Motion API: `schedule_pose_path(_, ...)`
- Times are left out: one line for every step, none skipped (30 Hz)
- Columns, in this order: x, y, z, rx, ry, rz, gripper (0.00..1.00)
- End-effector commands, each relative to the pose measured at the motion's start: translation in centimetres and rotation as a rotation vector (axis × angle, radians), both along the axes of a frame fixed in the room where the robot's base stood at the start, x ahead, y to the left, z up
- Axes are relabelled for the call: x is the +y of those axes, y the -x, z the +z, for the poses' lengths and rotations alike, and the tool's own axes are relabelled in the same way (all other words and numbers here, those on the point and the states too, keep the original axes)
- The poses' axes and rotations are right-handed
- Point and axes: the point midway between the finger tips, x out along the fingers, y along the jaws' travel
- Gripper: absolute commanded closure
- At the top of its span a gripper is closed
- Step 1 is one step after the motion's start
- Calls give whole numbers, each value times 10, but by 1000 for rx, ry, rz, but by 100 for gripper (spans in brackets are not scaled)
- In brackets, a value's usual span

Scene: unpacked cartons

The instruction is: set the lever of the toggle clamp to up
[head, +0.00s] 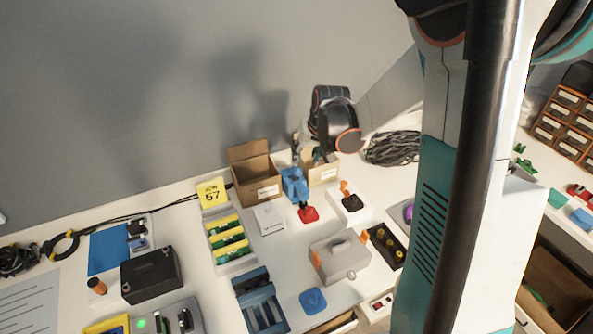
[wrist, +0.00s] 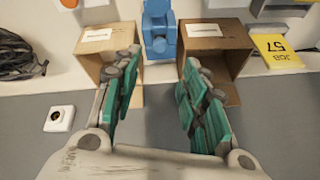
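A black block with an upright, slightly tilted orange lever (head: 346,187) stands on a white plate (head: 362,215) right of centre in the head view. It looks like the toggle clamp, but its small size leaves this uncertain. In the wrist view only a bit of orange (wrist: 69,3) shows at the top left edge. My gripper (wrist: 162,62) is open and empty, its green-padded fingers apart.
A blue device (head: 294,184) stands between the left carton (head: 255,185) and the right carton. A red piece (head: 308,214) lies before it. A grey box with a handle (head: 340,258) and black cable coil (head: 392,148) are nearby. The wall (wrist: 160,125) is close behind.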

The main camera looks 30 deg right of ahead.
Motion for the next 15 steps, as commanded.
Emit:
schedule_pose_path(0,-5,-12,0,0,1,60)
schedule_pose_path(0,-7,-18,0,0,1,60)
schedule_pose_path(1,-11,-26,0,1,2,60)
schedule_pose_path(1,-13,-31,0,1,2,60)
schedule_pose_path(1,-15,-36,0,1,2,60)
schedule_pose_path(1,-19,-44,0,1,2,60)
schedule_pose_path(1,-21,-49,0,1,2,60)
schedule_pose_path(1,-23,-55,0,1,2,60)
schedule_pose_path(1,-26,-61,0,1,2,60)
schedule_pose_path(1,-28,-66,0,0,1,60)
schedule_pose_path(1,-31,-71,-1,1,1,60)
schedule_pose_path(1,-33,-76,-1,1,1,60)
schedule_pose_path(1,-34,-80,-1,1,1,60)
schedule_pose_path(1,-36,-84,-1,1,1,60)
schedule_pose_path(1,-38,-88,-1,0,0,60)
